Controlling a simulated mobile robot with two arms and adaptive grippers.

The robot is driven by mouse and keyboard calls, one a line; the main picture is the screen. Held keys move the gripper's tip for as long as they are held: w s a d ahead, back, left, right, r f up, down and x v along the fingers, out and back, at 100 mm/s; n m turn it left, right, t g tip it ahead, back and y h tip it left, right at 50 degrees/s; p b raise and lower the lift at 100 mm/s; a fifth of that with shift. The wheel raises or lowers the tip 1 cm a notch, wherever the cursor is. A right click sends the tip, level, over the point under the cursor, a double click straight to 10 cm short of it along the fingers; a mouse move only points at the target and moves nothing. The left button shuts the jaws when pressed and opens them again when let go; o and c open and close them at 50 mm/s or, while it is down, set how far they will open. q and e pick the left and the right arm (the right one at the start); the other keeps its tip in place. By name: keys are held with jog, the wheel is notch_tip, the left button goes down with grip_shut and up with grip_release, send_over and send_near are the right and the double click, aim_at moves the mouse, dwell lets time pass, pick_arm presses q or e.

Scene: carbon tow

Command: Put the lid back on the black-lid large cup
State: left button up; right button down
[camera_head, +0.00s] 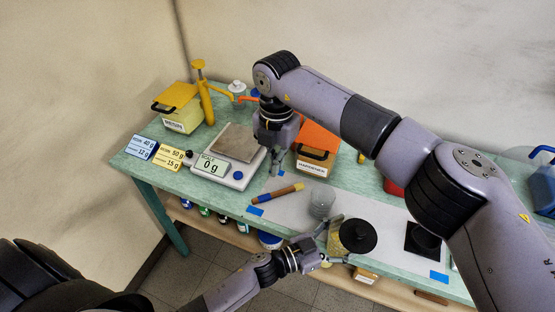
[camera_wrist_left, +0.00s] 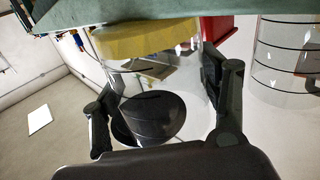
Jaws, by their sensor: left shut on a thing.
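The large clear cup has a yellow layer at its base, and its yellow side (camera_head: 339,246) shows beside a round black lid (camera_head: 358,236) with a small knob. My left gripper (camera_head: 330,240) is shut on this cup at the table's front edge. In the left wrist view the cup (camera_wrist_left: 140,45) stands between the fingers, and the black lid (camera_wrist_left: 150,112) shows at its mouth end. I cannot tell whether the lid sits fully flat. My right gripper (camera_head: 274,168) points down beside the scale, away from the cup; its fingers are too small to judge.
A smaller clear cup (camera_head: 322,203) stands just behind the held cup. A black square with a round dark thing (camera_head: 422,238) lies to the right.

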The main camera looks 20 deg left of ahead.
jog(key=shift+s+a+r+n, duration=0.1)
jog(key=shift+s+a+n, duration=0.4)
jog(key=shift+s, duration=0.35)
jog(key=shift+s+a+n, duration=0.4)
jog(key=shift+s+n, duration=0.1)
jog(key=shift+s, duration=0.3)
dwell(0.4)
jog(key=s+a+f+n, duration=0.1)
jog(key=s+n, duration=0.3)
jog(key=s, duration=0.3)
jog(key=shift+s, duration=0.2)
dwell(5.0)
